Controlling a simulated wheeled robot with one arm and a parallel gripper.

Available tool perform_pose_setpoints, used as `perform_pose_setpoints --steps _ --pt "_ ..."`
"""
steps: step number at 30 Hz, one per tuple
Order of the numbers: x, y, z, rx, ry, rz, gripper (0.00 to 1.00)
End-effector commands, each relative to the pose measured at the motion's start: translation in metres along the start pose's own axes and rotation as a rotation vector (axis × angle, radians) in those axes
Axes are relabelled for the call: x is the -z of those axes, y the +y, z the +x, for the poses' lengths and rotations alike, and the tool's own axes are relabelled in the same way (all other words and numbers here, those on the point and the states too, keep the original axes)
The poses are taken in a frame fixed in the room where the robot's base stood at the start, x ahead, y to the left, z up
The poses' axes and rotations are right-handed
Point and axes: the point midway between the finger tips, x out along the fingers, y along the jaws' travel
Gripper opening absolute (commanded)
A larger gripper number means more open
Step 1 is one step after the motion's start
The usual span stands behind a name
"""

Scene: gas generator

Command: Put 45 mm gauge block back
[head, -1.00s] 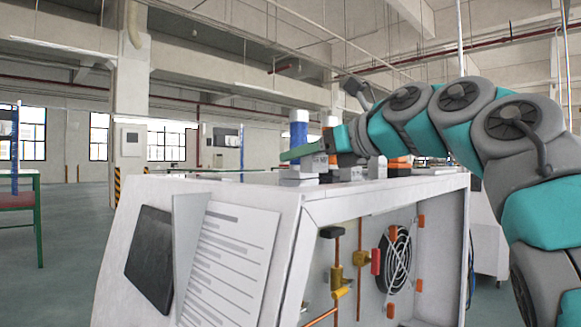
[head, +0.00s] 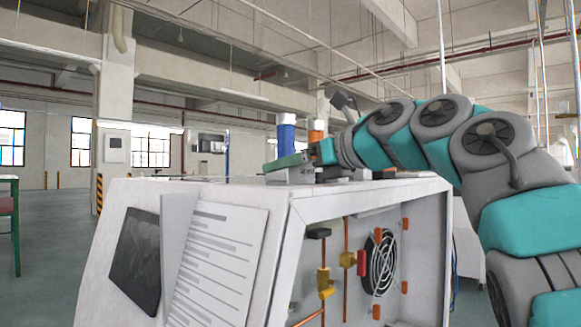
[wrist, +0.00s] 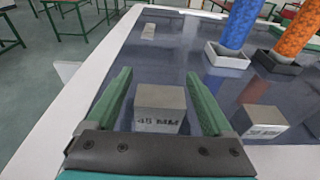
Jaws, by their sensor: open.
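My gripper (wrist: 157,76) is open, its two green fingers on either side of a grey metal block (wrist: 160,108) in the wrist view. A similar marked block (wrist: 262,122) stands to the right, outside the fingers. A smaller pale block (wrist: 148,32) lies farther off at the left. In the head view my gripper (head: 290,162) is low over the cabinet top, partly hiding the blocks.
A blue cylinder (wrist: 240,22) and an orange cylinder (wrist: 293,35) stand in square holders beyond the blocks. The dark glossy top (wrist: 105,103) has free room at left and far side, with a white edge (wrist: 45,135). The white cabinet (head: 330,205) has an open side.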

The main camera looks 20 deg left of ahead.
Motion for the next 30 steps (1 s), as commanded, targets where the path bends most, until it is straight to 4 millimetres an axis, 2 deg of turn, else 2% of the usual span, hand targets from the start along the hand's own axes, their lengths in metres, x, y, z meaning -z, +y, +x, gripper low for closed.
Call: perform_pose_setpoints --steps 5,21,25,30 --pt "-0.005 0.0 -0.003 0.0 0.0 0.0 0.86" --pt "-0.003 -0.001 -0.102 0.001 0.0 0.0 0.86" --pt "-0.003 -0.001 -0.115 0.001 -0.001 0.0 0.86" --pt "-0.004 0.0 -0.121 0.001 -0.001 0.0 0.86"
